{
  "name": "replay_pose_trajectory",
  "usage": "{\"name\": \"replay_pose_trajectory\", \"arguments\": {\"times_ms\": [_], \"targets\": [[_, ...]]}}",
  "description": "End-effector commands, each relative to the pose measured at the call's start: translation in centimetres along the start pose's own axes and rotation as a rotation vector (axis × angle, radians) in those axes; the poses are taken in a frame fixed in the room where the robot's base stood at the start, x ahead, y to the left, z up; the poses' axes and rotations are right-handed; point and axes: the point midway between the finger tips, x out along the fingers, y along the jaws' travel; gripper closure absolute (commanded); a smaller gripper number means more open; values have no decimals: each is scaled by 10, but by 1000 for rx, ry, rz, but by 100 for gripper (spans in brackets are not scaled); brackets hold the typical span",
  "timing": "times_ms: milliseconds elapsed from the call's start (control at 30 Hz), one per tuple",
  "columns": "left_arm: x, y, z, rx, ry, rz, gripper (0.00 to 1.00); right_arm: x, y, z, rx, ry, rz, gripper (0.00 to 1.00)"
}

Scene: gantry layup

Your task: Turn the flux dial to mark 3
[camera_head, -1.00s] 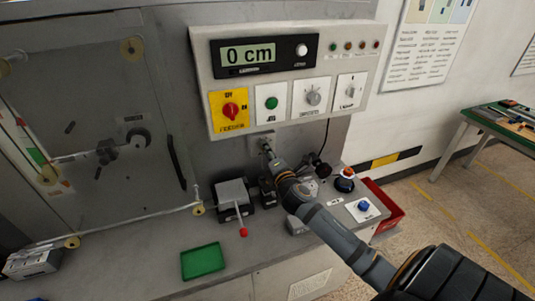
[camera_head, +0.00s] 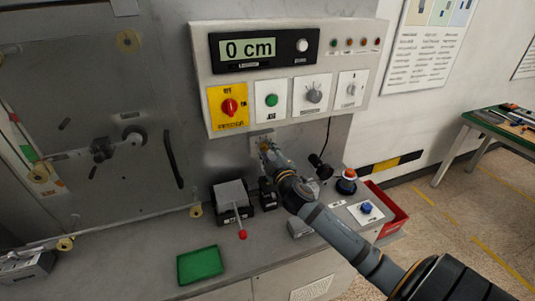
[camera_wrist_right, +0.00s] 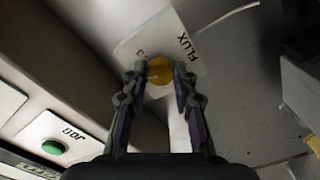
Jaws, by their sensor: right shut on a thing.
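The flux dial is a round yellow knob (camera_wrist_right: 159,71) on a white plate (camera_wrist_right: 184,38) lettered FLUX in the right wrist view. My right gripper (camera_wrist_right: 160,76) has a finger on each side of the knob and is shut on it. A small dark mark shows on the plate beside the knob, too unclear to read, and the dial's pointer cannot be made out. In the head view my right gripper (camera_head: 267,151) is at the small plate under the control panel and mostly hides the dial. My left gripper is not in view.
The control panel (camera_head: 203,62) above has a display reading 0 cm, a yellow-backed red switch (camera_head: 229,107) and a green button (camera_head: 271,100). A lever with a red knob (camera_head: 242,234), a green tray (camera_head: 200,265) and a red bin (camera_head: 393,212) are below.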

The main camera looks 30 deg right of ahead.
Motion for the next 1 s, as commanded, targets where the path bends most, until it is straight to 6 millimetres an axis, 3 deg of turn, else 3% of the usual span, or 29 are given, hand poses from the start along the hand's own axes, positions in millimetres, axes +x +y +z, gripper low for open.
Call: {"name": "replay_pose_trajectory", "arguments": {"times_ms": [600, 1000], "targets": [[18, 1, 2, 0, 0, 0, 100, 0, -3, 2, 548, -5, -2, 100], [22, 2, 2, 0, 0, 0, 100, 0, -3, 2, 740, -6, -2, 100]]}}
